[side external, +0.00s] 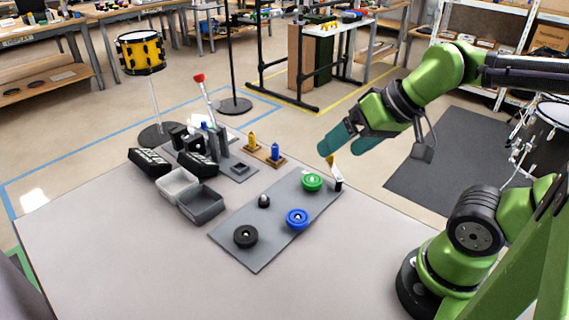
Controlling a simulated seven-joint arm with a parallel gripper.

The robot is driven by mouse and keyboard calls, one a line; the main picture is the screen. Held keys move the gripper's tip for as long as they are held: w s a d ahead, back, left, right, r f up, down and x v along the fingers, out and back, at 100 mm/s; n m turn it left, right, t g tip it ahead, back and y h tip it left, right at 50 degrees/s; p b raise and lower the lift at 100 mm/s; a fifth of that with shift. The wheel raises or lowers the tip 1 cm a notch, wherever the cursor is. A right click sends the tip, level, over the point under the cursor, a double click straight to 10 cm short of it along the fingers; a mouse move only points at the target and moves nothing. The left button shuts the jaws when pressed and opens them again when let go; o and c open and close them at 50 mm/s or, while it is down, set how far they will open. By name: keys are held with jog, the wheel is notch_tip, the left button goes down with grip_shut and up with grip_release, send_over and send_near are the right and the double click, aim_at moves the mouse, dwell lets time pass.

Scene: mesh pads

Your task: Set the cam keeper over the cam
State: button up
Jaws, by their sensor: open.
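My gripper (338,148), with two teal fingers, is open and empty. It is above the far right end of the grey mat, close over a small upright piece (335,177) with a yellow top, white body and black base. A grey upright assembly (217,140) with a red-tipped white rod (204,88) stands on a dark plate left of the gripper. I cannot tell which parts are the cam and cam keeper.
The grey mat (250,256) holds green (312,182), blue (297,219) and black (246,236) round pads and a small dark knob (264,201). Two open bins (203,206) and black blocks (150,161) stand left. The table's near left is clear.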

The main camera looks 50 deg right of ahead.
jog(key=shift+c, duration=0.9)
jog(key=shift+w+d+f, duration=0.1)
jog(key=shift+d+f, duration=0.15)
jog(key=shift+f, duration=0.05)
jog(key=shift+c, duration=1.1)
jog(key=w+d+g, duration=0.1)
jog(key=w+d, duration=0.1)
jog(key=w+d+m+g+h, duration=0.1)
jog(key=w+d, duration=0.1)
jog(key=w+d+f+m, duration=0.1)
jog(key=w+d, duration=0.1)
jog(key=w, duration=0.1)
jog(key=shift+w+d+g, duration=0.1)
jog(key=shift+d+g, duration=0.3)
jog(key=shift+c, duration=1.2)
jog(key=m+g+h, duration=0.1)
jog(key=g, duration=0.3)
send_over(335, 166)
jog(key=w, duration=0.2)
notch_tip(335, 166, down, 2)
jog(key=shift+d, duration=0.65)
jog(key=f, duration=1.5)
jog(key=shift+w+f, duration=0.25)
jog(key=shift+w, duration=0.05)
grip_shut()
